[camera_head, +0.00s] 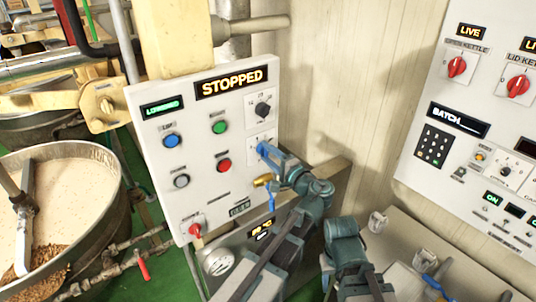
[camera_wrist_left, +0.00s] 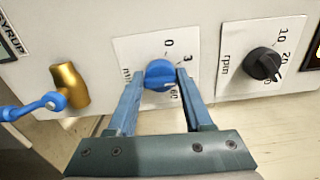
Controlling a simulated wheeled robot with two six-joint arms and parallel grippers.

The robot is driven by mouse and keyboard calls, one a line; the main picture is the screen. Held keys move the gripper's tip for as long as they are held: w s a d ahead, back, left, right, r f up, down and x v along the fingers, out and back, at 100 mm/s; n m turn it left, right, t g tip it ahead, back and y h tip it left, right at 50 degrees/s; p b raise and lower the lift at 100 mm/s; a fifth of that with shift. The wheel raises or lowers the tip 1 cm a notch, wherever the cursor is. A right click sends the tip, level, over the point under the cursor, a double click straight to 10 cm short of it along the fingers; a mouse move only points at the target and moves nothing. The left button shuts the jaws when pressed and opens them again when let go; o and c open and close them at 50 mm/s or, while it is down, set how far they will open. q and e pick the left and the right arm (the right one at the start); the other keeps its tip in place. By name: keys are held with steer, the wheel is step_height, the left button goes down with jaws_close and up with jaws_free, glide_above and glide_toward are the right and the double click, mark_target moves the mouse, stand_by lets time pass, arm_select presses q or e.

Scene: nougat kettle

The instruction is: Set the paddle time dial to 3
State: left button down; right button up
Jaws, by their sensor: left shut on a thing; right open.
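The paddle time dial is a blue knob (camera_wrist_left: 160,75) on a white plate marked "min" on the control panel (camera_head: 200,150). In the left wrist view a 0 shows above the knob and a 3 at its upper right. I cannot tell which mark its pointer faces. My left gripper (camera_head: 264,150) is shut on the knob, and its two blue fingers (camera_wrist_left: 160,80) stand on either side of it. In the head view the fingers mostly hide the knob. My right gripper (camera_head: 433,284) is at the lower right, away from the panel, and open.
A black rpm dial (camera_wrist_left: 262,64) sits beside the blue knob. A brass tap (camera_wrist_left: 70,87) with a blue lever is on the other side. Coloured buttons and a lit STOPPED display (camera_head: 231,82) are on the panel. A kettle (camera_head: 110,210) stands left; another panel (camera_head: 480,130) stands right.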

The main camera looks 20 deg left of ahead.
arm_select(q)
steer(key=n, duration=0.4)
steer(key=shift+f+n, duration=0.15)
steer(key=shift+n, duration=0.25)
stand_by(0.4)
steer(key=shift+c, duration=1.6)
jaws_free()
